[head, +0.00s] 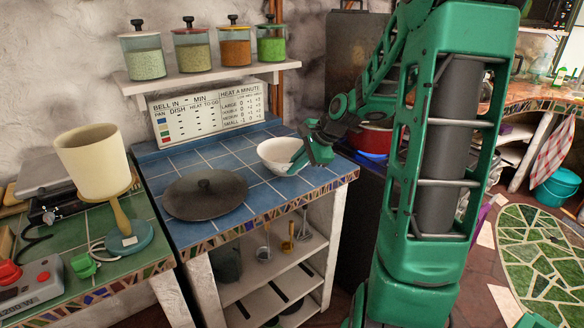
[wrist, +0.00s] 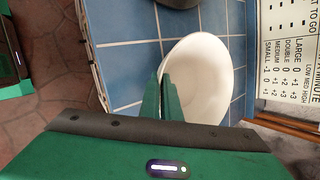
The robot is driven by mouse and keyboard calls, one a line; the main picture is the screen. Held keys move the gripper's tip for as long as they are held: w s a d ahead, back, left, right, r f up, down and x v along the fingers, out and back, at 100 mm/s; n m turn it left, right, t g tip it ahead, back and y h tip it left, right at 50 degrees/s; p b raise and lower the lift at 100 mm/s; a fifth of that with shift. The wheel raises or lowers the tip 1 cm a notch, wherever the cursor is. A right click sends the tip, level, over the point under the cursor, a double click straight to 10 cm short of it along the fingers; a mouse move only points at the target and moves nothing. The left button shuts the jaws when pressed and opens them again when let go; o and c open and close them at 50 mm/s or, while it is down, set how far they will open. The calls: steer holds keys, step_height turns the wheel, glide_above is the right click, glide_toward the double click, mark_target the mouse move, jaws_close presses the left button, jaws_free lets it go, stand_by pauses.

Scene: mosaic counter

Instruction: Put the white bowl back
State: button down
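The white bowl (head: 277,154) is upright at the right part of the blue-tiled counter. I cannot tell if it rests on the tiles or is slightly above them. My gripper (head: 300,157) is at the bowl's right side. In the wrist view, the bowl (wrist: 205,75) shows its open inside, and the two green fingers (wrist: 160,97) are close together at its near rim, one on each side of it. The gripper looks shut on the rim. The bowl's underside is hidden.
A wall shelf (head: 205,74) holds several jars. A lamp (head: 95,165) stands at left. A red pot (head: 374,138) is behind my arm. Blue tiles are free behind the pan.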

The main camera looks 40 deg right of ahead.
steer(key=c, duration=2)
jaws_free()
steer(key=v, duration=1.2)
steer(key=s+a+f+n+g, duration=0.2)
steer(key=s+n, duration=0.2)
steer(key=s, duration=0.4)
steer(key=s+a+f+n+g+h, duration=0.1)
steer(key=s+a+f+n+g, duration=0.1)
steer(key=s+n, duration=0.3)
steer(key=s+a+f+n+g+h, duration=0.1)
steer(key=s+a+f+n+g, duration=0.1)
steer(key=s, duration=1)
step_height(320, 180, down, 2)
steer(key=a+n, duration=0.1)
steer(key=n, duration=0.2)
steer(key=shift+s+g, duration=0.4)
